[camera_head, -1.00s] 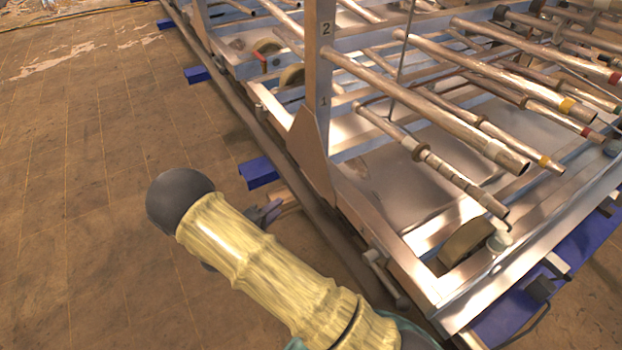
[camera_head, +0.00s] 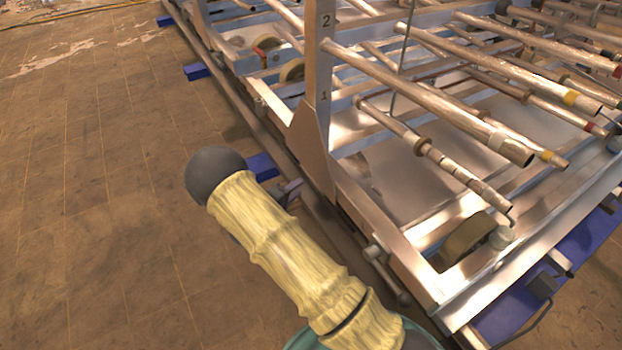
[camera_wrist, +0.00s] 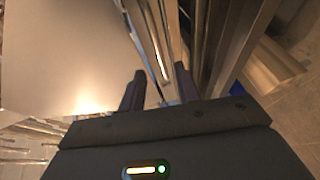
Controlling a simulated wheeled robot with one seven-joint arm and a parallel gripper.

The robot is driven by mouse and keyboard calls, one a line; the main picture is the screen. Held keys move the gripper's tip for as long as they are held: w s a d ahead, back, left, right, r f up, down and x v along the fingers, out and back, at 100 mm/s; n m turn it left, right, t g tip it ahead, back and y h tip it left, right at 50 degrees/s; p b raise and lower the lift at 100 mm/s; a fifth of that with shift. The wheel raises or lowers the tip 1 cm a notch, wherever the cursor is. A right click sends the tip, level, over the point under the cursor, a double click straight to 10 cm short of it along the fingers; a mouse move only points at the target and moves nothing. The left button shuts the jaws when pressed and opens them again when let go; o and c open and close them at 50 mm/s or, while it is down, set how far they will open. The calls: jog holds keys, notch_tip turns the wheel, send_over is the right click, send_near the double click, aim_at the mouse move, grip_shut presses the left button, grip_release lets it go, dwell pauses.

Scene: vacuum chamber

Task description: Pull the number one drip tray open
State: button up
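My gripper (camera_wrist: 159,84) has its two dark fingers apart in the wrist view, with a narrow metal rail (camera_wrist: 150,45) beyond the gap. I see nothing clearly held. In the head view a finger of my gripper (camera_head: 288,192) shows behind my yellow-sleeved arm, close to the rack's left lower edge. A post marked 1 and 2 (camera_head: 321,75) stands on the metal rack. A broad pale metal sheet (camera_head: 400,175) lies low inside the rack, right of the post. I cannot tell for sure which part is the number one drip tray.
Blue blocks (camera_head: 262,166) stick out under the rack's left side. A blue part with a dark handle (camera_head: 510,310) is at its front right. Several metal pipes (camera_head: 430,105) lie across the rack. The tiled floor (camera_head: 90,200) at left is clear.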

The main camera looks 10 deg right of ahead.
aim_at(310, 178)
jog(key=b+x, duration=0.1)
jog(key=x, duration=0.7)
jog(key=shift+w+d, duration=0.1)
grip_shut()
